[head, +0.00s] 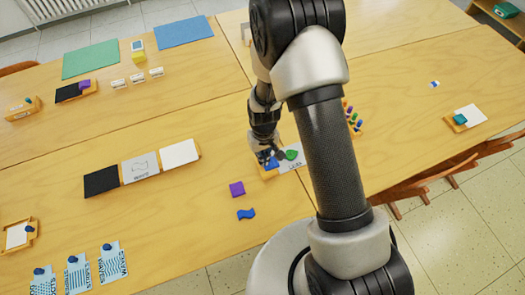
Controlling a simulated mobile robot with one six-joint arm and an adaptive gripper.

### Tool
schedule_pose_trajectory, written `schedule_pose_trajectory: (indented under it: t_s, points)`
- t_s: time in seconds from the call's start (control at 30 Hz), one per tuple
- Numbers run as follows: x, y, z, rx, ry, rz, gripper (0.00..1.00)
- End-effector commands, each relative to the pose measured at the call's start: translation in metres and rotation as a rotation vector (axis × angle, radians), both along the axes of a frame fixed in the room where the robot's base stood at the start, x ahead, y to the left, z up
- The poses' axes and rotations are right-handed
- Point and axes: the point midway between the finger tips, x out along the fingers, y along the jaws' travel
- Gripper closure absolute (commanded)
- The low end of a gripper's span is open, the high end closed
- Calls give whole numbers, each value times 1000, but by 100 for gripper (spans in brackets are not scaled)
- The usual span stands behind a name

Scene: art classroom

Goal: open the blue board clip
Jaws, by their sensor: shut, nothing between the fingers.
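A small wooden board (270,174) with a white card lies on the table near the middle of the head view. A blue piece, which looks like the blue board clip (272,164), sits at the card's left end. A green leaf-like shape (291,155) lies on the card beside it. My gripper (266,154) is shut and empty, pointing down right at the blue piece and partly covering it. I cannot tell whether the fingers touch it, or whether the clip is open or closed.
A purple block (237,189) and a blue wavy piece (246,214) lie in front of the board. A rack of coloured pegs (352,119) stands right, behind my arm. A three-panel board (142,168) lies left. The table between is clear.

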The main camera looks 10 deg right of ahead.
Motion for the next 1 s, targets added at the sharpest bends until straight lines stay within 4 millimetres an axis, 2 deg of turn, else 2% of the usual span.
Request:
schedule_pose_trajectory:
  t_s: [0.13,0.53,0.7,1.0]
  points:
    - [1,0,-11,0,-1,0,100]
    - [0,1,-13,0,-1,-1,100]
    - [-1,5,-27,0,-1,0,100]
    - [0,4,-22,0,-1,-1,100]
